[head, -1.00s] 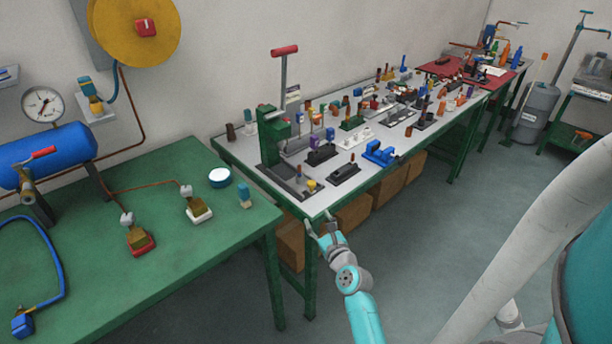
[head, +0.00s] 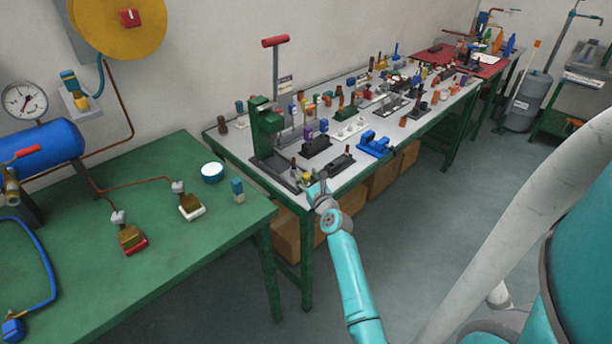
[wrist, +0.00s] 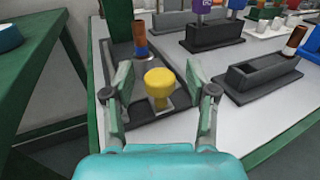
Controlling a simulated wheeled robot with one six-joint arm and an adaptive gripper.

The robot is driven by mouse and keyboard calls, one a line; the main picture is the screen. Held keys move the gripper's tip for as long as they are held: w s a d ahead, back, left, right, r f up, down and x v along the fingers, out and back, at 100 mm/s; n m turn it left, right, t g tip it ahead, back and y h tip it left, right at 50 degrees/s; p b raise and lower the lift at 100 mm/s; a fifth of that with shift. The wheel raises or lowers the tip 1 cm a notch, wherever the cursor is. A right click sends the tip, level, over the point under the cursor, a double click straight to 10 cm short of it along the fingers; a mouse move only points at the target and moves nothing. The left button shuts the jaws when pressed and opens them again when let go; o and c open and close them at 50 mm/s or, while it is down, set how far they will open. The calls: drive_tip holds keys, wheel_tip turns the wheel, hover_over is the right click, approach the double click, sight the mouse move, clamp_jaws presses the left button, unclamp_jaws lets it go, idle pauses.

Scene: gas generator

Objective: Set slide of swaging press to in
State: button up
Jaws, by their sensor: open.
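The swaging press (head: 266,128) is a green frame with a red-topped lever (head: 275,41), on the near left end of the long bench. Its dark grey base (head: 270,170) extends toward the bench's front edge. A yellow knob (wrist: 158,88) stands upright on a small grey block at the base's near end, apparently the slide. My gripper (head: 318,188) is at the bench's front corner. In the wrist view my gripper (wrist: 158,78) is open, with one finger on each side of the knob. Finger contact with it cannot be told.
A brown and blue cylinder (wrist: 140,42) stands just behind the knob. A black slotted block (wrist: 258,76) lies to the right, and a black holder (wrist: 212,36) stands farther back. The green table (head: 130,215) is at left, across a gap. Floor in front of the bench is clear.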

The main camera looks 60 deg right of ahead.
drive_tip(key=shift+w+d, duration=0.25)
drive_tip(key=shift+w, duration=0.15)
clamp_jaws()
drive_tip(key=w, duration=0.3)
drive_tip(key=shift+w+d, duration=0.2)
drive_tip(key=shift+d, duration=0.2)
unclamp_jaws()
drive_tip(key=shift+s, duration=0.1)
